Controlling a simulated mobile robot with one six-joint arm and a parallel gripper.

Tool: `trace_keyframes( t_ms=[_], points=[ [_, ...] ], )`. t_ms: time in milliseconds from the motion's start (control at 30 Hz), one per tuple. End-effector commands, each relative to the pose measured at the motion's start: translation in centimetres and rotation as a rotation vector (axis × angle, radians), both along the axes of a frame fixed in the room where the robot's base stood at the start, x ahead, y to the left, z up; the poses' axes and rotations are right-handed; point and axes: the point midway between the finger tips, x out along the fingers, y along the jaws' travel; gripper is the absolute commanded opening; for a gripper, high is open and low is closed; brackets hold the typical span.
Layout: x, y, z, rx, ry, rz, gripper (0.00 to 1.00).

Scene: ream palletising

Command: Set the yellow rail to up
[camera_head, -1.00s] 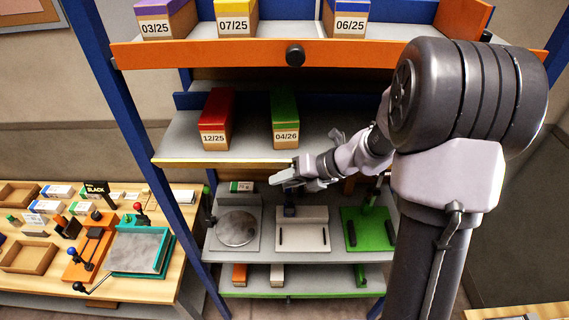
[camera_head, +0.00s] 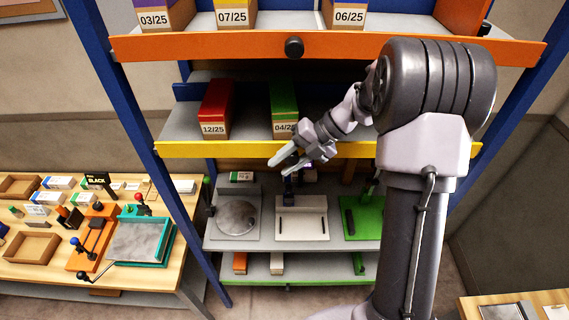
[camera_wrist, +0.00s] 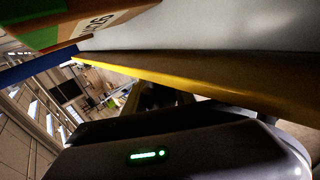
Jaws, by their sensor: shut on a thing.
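The yellow rail (camera_head: 225,150) runs along the front of the middle shelf. In the head view its yellow face stands up as a broad band above the shelf's front edge. In the wrist view the rail (camera_wrist: 190,83) crosses diagonally, close to the camera. My gripper (camera_head: 283,160) is at the middle of the rail, in front of it, and is shut on it. The exact grip point is hidden by my fingers and wrist.
A red carton (camera_head: 215,105) and a green carton (camera_head: 284,105) stand behind the rail. The orange rail (camera_head: 200,47) with a black knob (camera_head: 294,47) is above. Below, a lower shelf holds a grey scale (camera_head: 236,215) and other devices.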

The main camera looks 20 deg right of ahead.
Motion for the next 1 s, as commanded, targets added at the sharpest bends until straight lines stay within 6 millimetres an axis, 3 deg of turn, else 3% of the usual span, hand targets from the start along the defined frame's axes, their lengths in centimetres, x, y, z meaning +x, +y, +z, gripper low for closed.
trace_keyframes(
  t_ms=[333, 367, 433, 467, 767, 1000],
  points=[
    [-0.1, 0.0, -0.1, 0.002, 0.006, -0.001, 0.0],
    [-0.1, 0.0, -0.1, 0.002, 0.006, -0.001, 0.38],
    [-0.1, 0.0, -0.1, 0.002, 0.005, 0.0, 0.52],
    [-0.1, 0.0, -0.1, 0.001, 0.005, -0.001, 0.54],
    [0.0, -0.1, 0.0, 0.001, 0.002, -0.001, 0.54],
    [-0.5, -2.7, 2.4, -0.001, -0.001, -0.003, 0.54]
  ],
)
